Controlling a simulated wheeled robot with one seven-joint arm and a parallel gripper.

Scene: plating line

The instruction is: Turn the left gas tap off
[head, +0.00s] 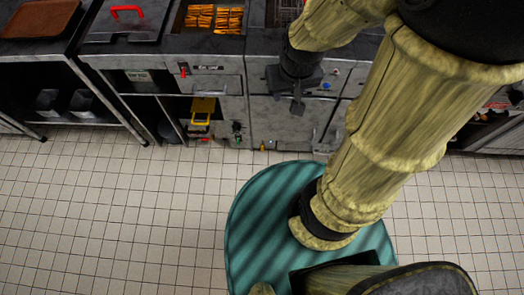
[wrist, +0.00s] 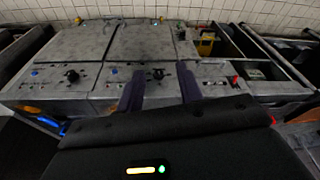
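My gripper (head: 298,95) hangs in front of the grey counter's front panel in the head view. In the wrist view, my gripper (wrist: 160,70) has its two dark fingers spread apart with nothing held. A black knob (wrist: 158,73) shows between the fingertips; I cannot tell whether they touch it. Another black knob (wrist: 72,75) sits to its left on the same panel. A red handle (head: 183,68) beside a small label plate is left of my gripper in the head view; it also shows in the wrist view (wrist: 235,81). Which of these is the left gas tap is unclear.
Small blue knobs (wrist: 114,70) sit on the panel. A yellow container (head: 203,108) stands in an open bay below. Small fittings, one yellow (head: 262,147), are near the floor. The tiled floor (head: 110,210) is clear.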

